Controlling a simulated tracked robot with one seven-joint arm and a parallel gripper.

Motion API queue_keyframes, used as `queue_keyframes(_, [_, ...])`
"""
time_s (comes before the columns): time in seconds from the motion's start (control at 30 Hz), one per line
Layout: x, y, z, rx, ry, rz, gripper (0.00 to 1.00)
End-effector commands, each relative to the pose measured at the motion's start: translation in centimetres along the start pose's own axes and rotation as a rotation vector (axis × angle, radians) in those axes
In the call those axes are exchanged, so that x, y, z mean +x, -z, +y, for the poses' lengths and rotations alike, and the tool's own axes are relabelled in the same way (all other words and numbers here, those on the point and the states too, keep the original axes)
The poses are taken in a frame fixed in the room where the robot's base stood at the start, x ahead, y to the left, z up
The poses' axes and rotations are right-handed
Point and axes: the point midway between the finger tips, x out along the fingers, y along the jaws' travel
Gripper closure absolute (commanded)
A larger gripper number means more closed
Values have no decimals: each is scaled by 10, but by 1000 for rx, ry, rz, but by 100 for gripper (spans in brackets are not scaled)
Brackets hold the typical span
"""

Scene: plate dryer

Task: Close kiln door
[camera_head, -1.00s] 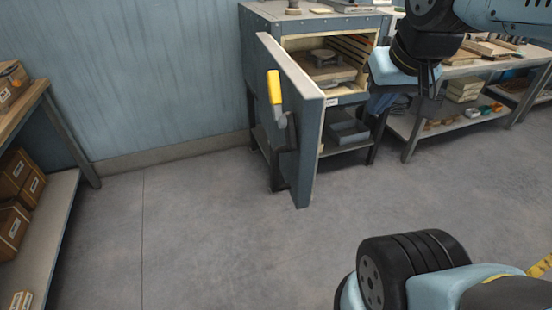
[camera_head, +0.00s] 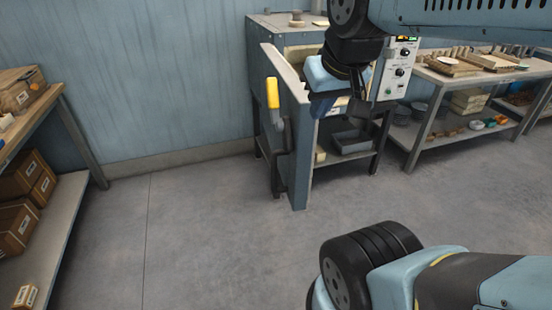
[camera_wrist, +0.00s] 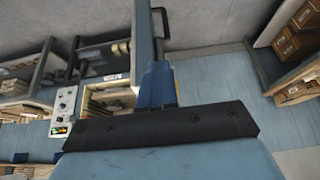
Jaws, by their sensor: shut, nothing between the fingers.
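The grey-blue kiln (camera_head: 284,25) stands against the back wall. Its door (camera_head: 290,150) is open, swung out toward me and seen nearly edge-on. A yellow handle (camera_head: 272,93) is on the door's left face. My gripper (camera_head: 322,107) is shut and empty, just right of the door's upper free edge, on the opening side. It covers much of the kiln opening. In the wrist view, the shut blue fingers (camera_wrist: 157,84) overlap the pale blue door (camera_wrist: 144,45); I cannot tell whether they touch. The kiln's inside (camera_wrist: 108,98) shows there too.
The control panel (camera_head: 400,68) is at the kiln's right. A bench (camera_head: 470,68) with trays stands farther right. A shelf (camera_head: 45,225) with cardboard boxes is at the left. Grey floor (camera_head: 200,230) is clear in front of the door.

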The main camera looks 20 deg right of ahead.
Motion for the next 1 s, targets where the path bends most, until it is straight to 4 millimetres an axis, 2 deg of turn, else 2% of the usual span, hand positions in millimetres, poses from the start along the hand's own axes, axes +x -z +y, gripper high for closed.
queue_keyframes(0.1, [6, 4, -1, -69, -13, -33, 100])
queue_keyframes(0.13, [8, 6, -9, -101, -18, -47, 100])
queue_keyframes(0.27, [24, 16, -13, -300, -47, -137, 100])
queue_keyframes(0.67, [89, 49, -24, -1067, -42, -487, 100])
queue_keyframes(1.0, [155, 72, -43, -1709, 101, -783, 100])
